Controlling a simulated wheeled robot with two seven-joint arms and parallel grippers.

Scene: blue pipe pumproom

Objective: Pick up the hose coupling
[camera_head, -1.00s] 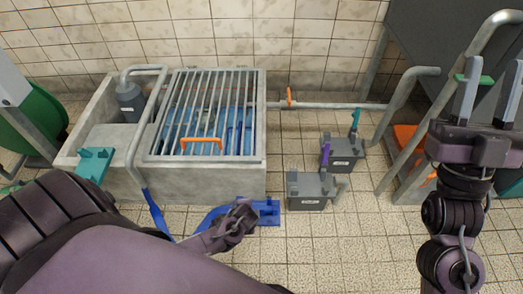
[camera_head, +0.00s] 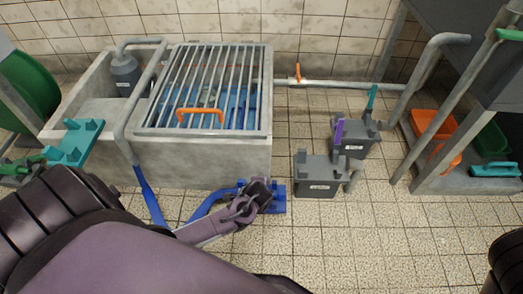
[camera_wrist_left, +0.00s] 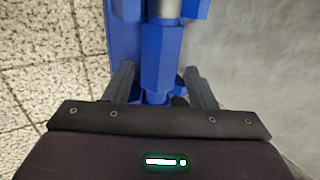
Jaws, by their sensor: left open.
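The blue hose coupling (camera_head: 278,201) lies low on the tiled floor against the front of the concrete basin, with blue hose (camera_head: 198,213) running to its left. My left gripper (camera_head: 258,190) is over it and hides part of it. In the left wrist view the coupling (camera_wrist_left: 162,60), blue with a grey metal section at the top, runs between the two fingers of my left gripper (camera_wrist_left: 160,80). The fingers are open, one on each side, with gaps visible. Whether a finger touches it, I cannot tell. My right gripper is out of view.
The concrete basin (camera_head: 205,165) with a metal grate and orange handle (camera_head: 200,112) stands just behind. Two grey boxes (camera_head: 318,180) (camera_head: 358,133) stand to the right. A metal-framed rack with orange and green bins (camera_head: 434,124) is farther right.

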